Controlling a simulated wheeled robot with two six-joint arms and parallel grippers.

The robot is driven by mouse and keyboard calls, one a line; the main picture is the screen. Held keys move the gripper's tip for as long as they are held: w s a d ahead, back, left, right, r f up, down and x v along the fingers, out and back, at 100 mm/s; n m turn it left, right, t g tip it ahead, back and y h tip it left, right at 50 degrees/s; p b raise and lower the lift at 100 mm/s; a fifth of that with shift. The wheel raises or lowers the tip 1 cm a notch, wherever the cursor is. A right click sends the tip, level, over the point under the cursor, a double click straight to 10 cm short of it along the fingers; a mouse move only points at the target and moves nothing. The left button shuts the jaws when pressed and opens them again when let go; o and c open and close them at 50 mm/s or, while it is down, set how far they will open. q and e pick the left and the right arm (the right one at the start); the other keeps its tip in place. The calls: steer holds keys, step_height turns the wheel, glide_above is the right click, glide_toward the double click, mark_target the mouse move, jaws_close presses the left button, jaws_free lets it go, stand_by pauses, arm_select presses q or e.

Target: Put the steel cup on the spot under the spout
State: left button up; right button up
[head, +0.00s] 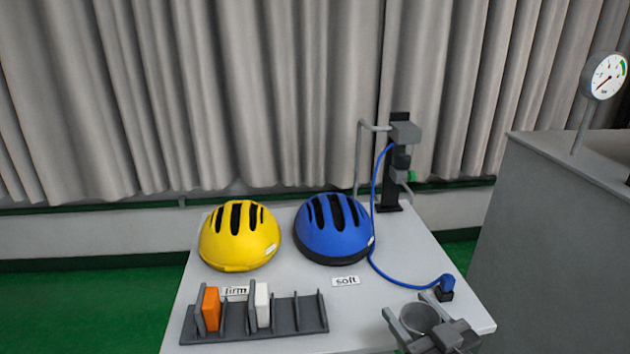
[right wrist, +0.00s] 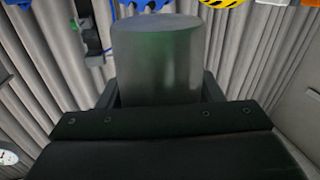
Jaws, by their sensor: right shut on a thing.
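The steel cup (head: 420,318) is a grey, open-topped cylinder at the front right of the table. My right gripper (head: 408,307) is shut on it, with one finger on each side. In the right wrist view the cup (right wrist: 156,62) stands between the fingers. I cannot tell whether its base touches the table. A black stand (head: 391,207) with a grey head and bent grey pipes is at the table's back right, away from the cup. I cannot tell which part is the spout, and no spot under it is clearly visible. My left gripper is not in view.
A yellow helmet (head: 240,240) and a blue helmet (head: 333,232) sit on the white table (head: 410,262). A rack (head: 285,321) holds orange and white blocks at the front left. A blue hose (head: 385,273) curves from the stand to a blue connector (head: 447,283), behind the cup.

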mark_target(422, 334)
steer(key=s+y+p, duration=0.1)
steer(key=s+r+n+y+p, duration=0.1)
steer(key=s+g+p, duration=0.1)
steer(key=s, duration=0.1)
steer(key=shift+a+r+n+y, duration=0.2)
steer(key=shift+r+n+y, duration=0.1)
steer(key=shift+n+y, duration=0.1)
steer(key=shift+s+a+r+n+g+y, duration=0.15)
steer(key=shift+s+n+g+y, duration=0.15)
steer(key=shift+s+y, duration=0.3)
steer(key=shift+h, duration=0.3)
steer(key=shift+w, duration=0.2)
steer(key=w+h+b, duration=0.1)
steer(key=w+f+m+t+h+b, duration=0.1)
steer(key=w, duration=0.1)
steer(key=w+f+m+b, duration=0.1)
steer(key=shift+w+d+h, duration=0.25)
steer(key=shift+h, duration=0.15)
steer(key=shift+w+d+m+t+h+b, duration=0.15)
steer(key=shift+w+m+t+h+b, duration=0.15)
steer(key=shift+w+m+h+b, duration=0.15)
